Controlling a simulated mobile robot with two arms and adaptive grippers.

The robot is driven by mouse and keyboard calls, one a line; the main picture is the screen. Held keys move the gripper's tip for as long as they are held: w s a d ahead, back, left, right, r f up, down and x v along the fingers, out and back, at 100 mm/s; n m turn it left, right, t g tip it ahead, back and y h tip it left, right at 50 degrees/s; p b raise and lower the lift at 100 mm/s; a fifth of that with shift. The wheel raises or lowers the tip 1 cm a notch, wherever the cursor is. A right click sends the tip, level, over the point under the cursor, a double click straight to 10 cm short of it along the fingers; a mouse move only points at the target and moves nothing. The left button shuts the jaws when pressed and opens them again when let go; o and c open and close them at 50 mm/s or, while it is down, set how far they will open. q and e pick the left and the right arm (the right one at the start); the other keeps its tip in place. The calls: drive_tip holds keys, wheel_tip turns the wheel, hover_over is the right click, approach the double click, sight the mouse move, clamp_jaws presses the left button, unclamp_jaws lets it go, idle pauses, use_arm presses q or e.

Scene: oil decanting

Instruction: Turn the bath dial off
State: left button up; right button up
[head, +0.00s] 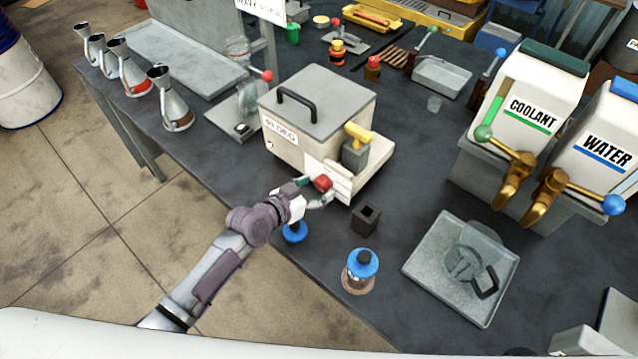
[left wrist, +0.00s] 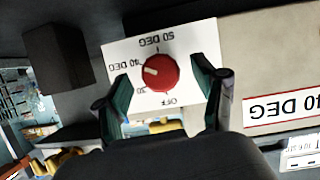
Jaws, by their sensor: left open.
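The bath is a cream box (head: 315,115) with a grey lid and black handle, standing on the dark bench. Its red dial (head: 322,183) is on the front panel, low on the near side. In the left wrist view the red dial (left wrist: 160,72) sits on a white plate marked OFF, 40 DEG and 50 DEG. Its white pointer mark faces left, near 40 DEG. My left gripper (head: 306,192) is open at the dial. In the left wrist view its fingertips (left wrist: 167,88) stand either side of the dial, apart from it. My right gripper is not in view.
A yellow-topped grey block (head: 356,145) is on the bath's right side. A small dark square block (head: 366,219) and blue-capped bottles (head: 360,270) stand close to my left gripper. A grey tray with a clear jug (head: 470,255) lies to the right. COOLANT and WATER dispensers (head: 525,105) stand beyond.

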use_arm(q)
drive_tip(key=shift+w+d+f, duration=0.25)
drive_tip(key=shift+w+d, duration=0.1)
drive_tip(key=shift+w, duration=0.15)
drive_tip(key=shift+w+f, duration=0.1)
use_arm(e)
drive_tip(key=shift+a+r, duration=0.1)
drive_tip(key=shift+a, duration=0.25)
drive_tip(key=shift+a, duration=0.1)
use_arm(q)
drive_tip(key=shift+c, duration=0.3)
